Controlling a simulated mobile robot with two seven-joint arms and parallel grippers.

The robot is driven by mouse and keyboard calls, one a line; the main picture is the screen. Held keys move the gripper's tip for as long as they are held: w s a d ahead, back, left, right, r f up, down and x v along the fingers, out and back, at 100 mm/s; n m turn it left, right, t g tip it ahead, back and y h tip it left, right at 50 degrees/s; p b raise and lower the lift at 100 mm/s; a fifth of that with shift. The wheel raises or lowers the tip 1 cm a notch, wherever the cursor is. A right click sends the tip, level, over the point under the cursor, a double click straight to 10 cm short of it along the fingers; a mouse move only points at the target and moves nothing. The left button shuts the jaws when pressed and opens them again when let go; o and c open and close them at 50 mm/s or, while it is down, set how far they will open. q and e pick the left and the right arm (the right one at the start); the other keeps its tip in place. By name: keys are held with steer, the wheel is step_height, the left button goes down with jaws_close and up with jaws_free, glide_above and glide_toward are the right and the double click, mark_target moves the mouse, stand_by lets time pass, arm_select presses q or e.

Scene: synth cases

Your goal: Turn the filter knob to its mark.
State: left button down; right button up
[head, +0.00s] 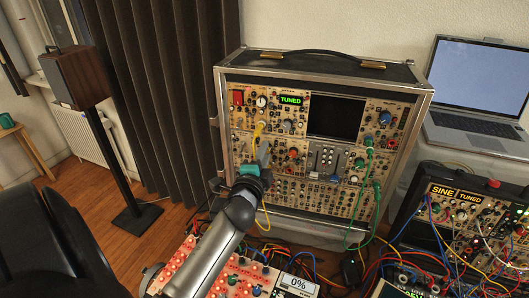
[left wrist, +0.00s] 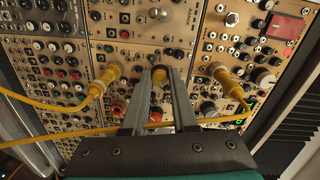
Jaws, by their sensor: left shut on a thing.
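My left gripper (head: 262,154) reaches to the front panel of the large modular synth case (head: 421,92) in the head view. In the left wrist view its two fingers (left wrist: 166,75) are close together against the panel, shut on a small knob that they mostly hide. I cannot read this knob's label, pointer or mark. A green "TUNED" display (head: 291,100) is lit at the case's upper left. My right gripper is not in view.
Yellow plugs stick out on both sides of my fingers, one left (left wrist: 112,73) and one right (left wrist: 222,74), with a yellow cable (left wrist: 80,134) crossing near. Green cables (head: 368,165) hang on the case's right side. A laptop (head: 478,75) and a second synth case (head: 470,205) stand right.

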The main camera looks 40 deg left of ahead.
arm_select(q)
steer(key=n+p, duration=0.2)
steer(key=n, duration=0.4)
steer(key=n+p, duration=0.2)
steer(key=n, duration=0.4)
steer(key=shift+h, duration=0.3)
steer(key=shift+n, duration=0.3)
steer(key=c, duration=0.7)
jaws_free()
steer(key=shift+f+p, duration=0.1)
steer(key=shift+p, duration=0.2)
